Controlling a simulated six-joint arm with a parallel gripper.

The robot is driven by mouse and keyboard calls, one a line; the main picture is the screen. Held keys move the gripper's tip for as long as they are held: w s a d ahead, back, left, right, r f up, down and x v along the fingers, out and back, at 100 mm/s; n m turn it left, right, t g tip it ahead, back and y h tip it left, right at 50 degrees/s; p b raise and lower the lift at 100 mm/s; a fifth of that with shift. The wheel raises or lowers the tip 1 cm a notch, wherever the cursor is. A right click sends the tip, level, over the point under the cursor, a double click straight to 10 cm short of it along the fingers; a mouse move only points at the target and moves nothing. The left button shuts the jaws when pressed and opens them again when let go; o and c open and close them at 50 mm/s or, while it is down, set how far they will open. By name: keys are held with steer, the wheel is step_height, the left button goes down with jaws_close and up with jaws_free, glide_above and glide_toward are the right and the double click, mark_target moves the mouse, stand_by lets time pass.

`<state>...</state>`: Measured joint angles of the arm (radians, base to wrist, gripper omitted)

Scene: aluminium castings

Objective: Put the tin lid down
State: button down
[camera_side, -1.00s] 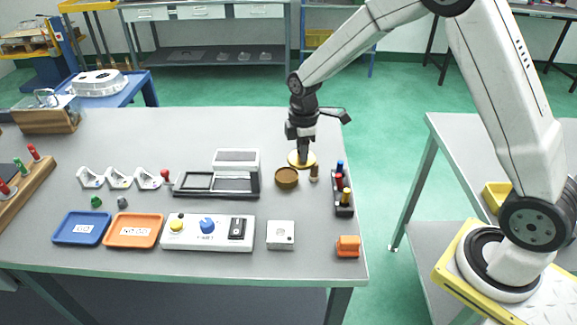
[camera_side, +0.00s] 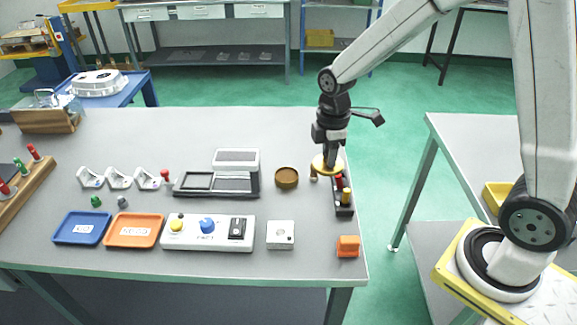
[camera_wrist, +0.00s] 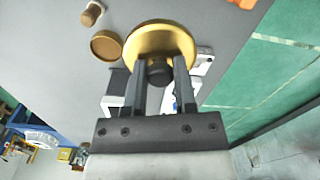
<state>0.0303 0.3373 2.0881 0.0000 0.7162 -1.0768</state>
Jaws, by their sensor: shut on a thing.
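The tin lid (camera_side: 319,165) is a flat gold disc. It also shows in the wrist view (camera_wrist: 150,37), with a dark knob between the fingers. My gripper (camera_side: 331,154) is shut on this knob; its fingers also show in the wrist view (camera_wrist: 160,75). The lid is held over the back end of the dark rack near the table's right edge, and I cannot tell the exact gap below it. The round brown tin (camera_side: 287,178) stands open to the left of the lid; it also shows in the wrist view (camera_wrist: 106,46).
A small brown peg (camera_side: 313,177) stands between tin and rack. The rack (camera_side: 344,211) holds coloured pegs, partly hidden by lid and gripper. An orange block (camera_side: 348,246), a white box (camera_side: 281,236) and a control panel (camera_side: 207,240) lie nearer the front. The table behind the tin is clear.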

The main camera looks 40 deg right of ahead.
stand_by(0.4)
steer(key=shift+s+a+f, duration=0.2)
steer(key=shift+a+f, duration=0.05)
steer(key=shift+a, duration=0.15)
glide_above(316, 246)
step_height(316, 246, down, 6)
steer(key=f, duration=0.1)
steer(key=shift+r, duration=0.25)
steer(key=shift+f, duration=0.15)
steer(key=shift+f, duration=2.05)
steer(key=shift+f, duration=1.8)
steer(key=shift+f, duration=0.1)
